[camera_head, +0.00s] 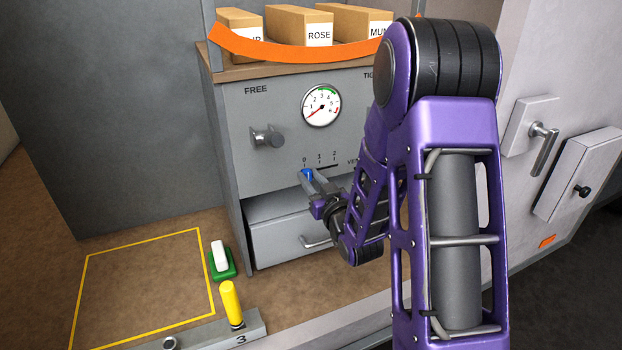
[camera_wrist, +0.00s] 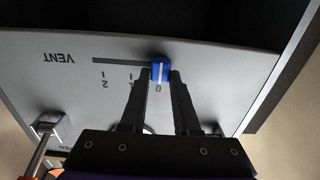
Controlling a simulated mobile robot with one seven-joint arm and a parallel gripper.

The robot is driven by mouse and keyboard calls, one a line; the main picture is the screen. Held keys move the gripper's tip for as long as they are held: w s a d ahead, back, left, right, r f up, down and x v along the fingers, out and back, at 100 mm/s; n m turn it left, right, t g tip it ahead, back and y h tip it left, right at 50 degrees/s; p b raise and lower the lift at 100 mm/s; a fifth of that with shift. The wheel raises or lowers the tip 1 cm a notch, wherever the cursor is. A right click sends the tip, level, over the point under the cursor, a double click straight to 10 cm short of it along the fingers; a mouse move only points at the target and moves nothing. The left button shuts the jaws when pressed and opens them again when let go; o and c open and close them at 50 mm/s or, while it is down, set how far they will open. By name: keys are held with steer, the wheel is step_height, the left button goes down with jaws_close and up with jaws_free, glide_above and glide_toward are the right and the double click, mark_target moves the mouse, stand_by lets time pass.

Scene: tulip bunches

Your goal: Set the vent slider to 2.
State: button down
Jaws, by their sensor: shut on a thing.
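The blue vent slider knob (camera_head: 307,174) sits at the left end of its slot on the grey cabinet front, by the 0 mark. In the wrist view the blue knob (camera_wrist: 160,70) is between my fingertips, above the 0. The scale (camera_head: 319,157) reads 0, 1, 2 from left to right. In the wrist view the scale is upside down, with the 2 and the word VENT to the left. The dark slot (camera_wrist: 118,64) runs left from the knob. My gripper (camera_head: 311,184) reaches the panel from below and is shut on the knob, also in the wrist view (camera_wrist: 160,75).
A round dial (camera_head: 321,105) and a metal knob (camera_head: 267,137) are above the slider. A drawer (camera_head: 284,229) with a handle is below. Boxes (camera_head: 292,25) stand on top behind an orange strip. A yellow peg (camera_head: 231,303) stands at the front. The yellow-outlined floor area is clear.

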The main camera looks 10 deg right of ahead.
mark_target(334, 163)
steer(key=d, duration=0.2)
steer(key=w+d, duration=0.1)
steer(key=d, duration=0.5)
steer(key=shift+w, duration=0.35)
steer(key=c, duration=0.6)
jaws_free()
steer(key=shift+c, duration=0.2)
steer(key=s+d+p, duration=0.3)
steer(key=s+p, duration=0.6)
steer(key=s, duration=0.8)
steer(key=shift+d, duration=0.15)
